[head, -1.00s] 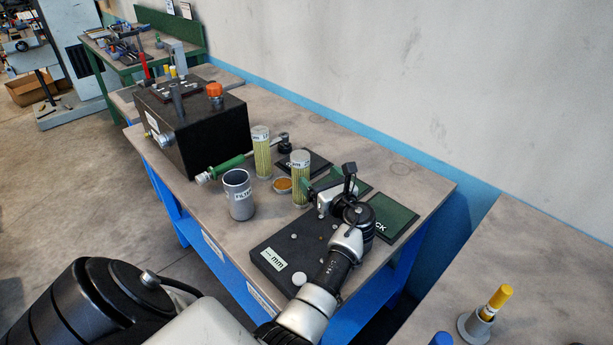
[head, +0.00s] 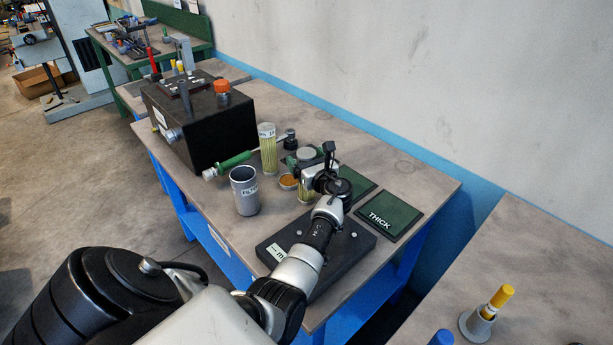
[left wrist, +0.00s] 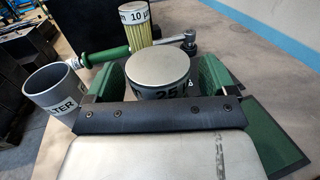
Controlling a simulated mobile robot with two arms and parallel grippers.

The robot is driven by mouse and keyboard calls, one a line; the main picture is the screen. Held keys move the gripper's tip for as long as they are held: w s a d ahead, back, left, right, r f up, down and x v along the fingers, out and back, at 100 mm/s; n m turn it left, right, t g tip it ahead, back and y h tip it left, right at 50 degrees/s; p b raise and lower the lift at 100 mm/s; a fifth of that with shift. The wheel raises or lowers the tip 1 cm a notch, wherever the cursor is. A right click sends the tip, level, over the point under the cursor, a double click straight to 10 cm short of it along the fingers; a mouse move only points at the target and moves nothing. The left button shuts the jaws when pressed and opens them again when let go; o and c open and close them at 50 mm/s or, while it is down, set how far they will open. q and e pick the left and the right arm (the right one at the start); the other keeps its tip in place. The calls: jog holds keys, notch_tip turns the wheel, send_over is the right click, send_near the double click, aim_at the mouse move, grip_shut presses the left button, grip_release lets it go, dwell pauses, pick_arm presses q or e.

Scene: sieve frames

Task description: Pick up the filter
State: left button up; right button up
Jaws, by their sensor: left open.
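Two filters with pale yellow-green pleats and metal end caps stand upright on the workbench. The nearer filter (head: 305,191), marked 25, is partly hidden by my left gripper (head: 307,160) in the head view. In the left wrist view, its round grey cap (left wrist: 158,68) lies between the green fingers of my left gripper (left wrist: 160,82). The fingers are open, one on each side of it; I cannot tell whether they touch it. The other filter (head: 268,150), marked 10 in the left wrist view (left wrist: 137,28), stands behind it. My right gripper is not in view.
A green-handled tool (head: 236,161) lies behind. A black box (head: 205,122), a black block (head: 345,248) and a green THICK pad (head: 388,216) are also on the bench.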

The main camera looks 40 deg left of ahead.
pick_arm(q)
jog(key=c, duration=0.9)
jog(key=shift+c, duration=0.5)
jog(key=shift+r, duration=0.1)
